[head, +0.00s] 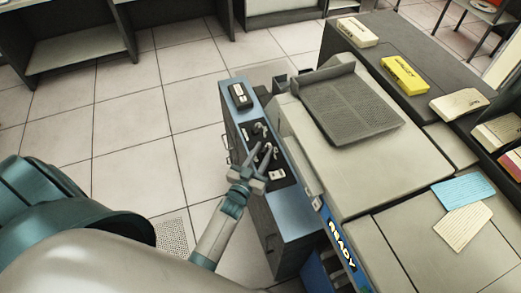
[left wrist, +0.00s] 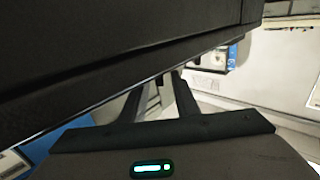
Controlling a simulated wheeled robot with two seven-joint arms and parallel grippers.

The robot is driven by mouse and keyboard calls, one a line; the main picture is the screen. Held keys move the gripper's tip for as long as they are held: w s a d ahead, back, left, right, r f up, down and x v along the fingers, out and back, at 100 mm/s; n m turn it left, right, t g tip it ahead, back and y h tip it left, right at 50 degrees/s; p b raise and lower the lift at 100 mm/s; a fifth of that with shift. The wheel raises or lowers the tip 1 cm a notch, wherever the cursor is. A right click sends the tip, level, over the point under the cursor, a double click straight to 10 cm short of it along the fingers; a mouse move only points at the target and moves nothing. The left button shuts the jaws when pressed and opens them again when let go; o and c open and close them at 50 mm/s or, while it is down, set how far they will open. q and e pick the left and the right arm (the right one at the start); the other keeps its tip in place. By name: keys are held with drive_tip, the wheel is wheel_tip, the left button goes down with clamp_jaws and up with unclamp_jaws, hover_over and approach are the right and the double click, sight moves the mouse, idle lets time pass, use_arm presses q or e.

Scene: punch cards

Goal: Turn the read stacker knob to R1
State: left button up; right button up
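A black panel (head: 250,133) is set in the narrow blue-topped cabinet. A small pale knob (head: 258,128) stands on it, just beyond my left fingertips in the head view. A pale label or switch (head: 277,175) sits at the panel's near end. My left gripper (head: 262,151) is over the panel with its two fingers spread. The fingers hide part of the panel, and I cannot tell whether they touch a knob. In the left wrist view the gripper's fingers (left wrist: 158,90) are apart, close to a dark surface. Knob markings are too small to read. My right gripper is not in view.
A dark box (head: 239,95) lies on the cabinet's far end. The beige machine (head: 310,122) with a grey ribbed tray (head: 350,105) stands close on the right. A blue card (head: 463,191) and a cream card (head: 462,228) lie on it. Tiled floor on the left is clear.

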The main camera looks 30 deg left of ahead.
use_arm(q)
drive_tip(key=shift+s, duration=0.1)
drive_tip(key=shift+s+f, duration=0.1)
drive_tip(key=shift+s, duration=0.75)
drive_tip(key=s+d+b, duration=0.1)
drive_tip(key=s+b, duration=0.3)
drive_tip(key=s, duration=1.1)
drive_tip(key=shift+s, duration=0.25)
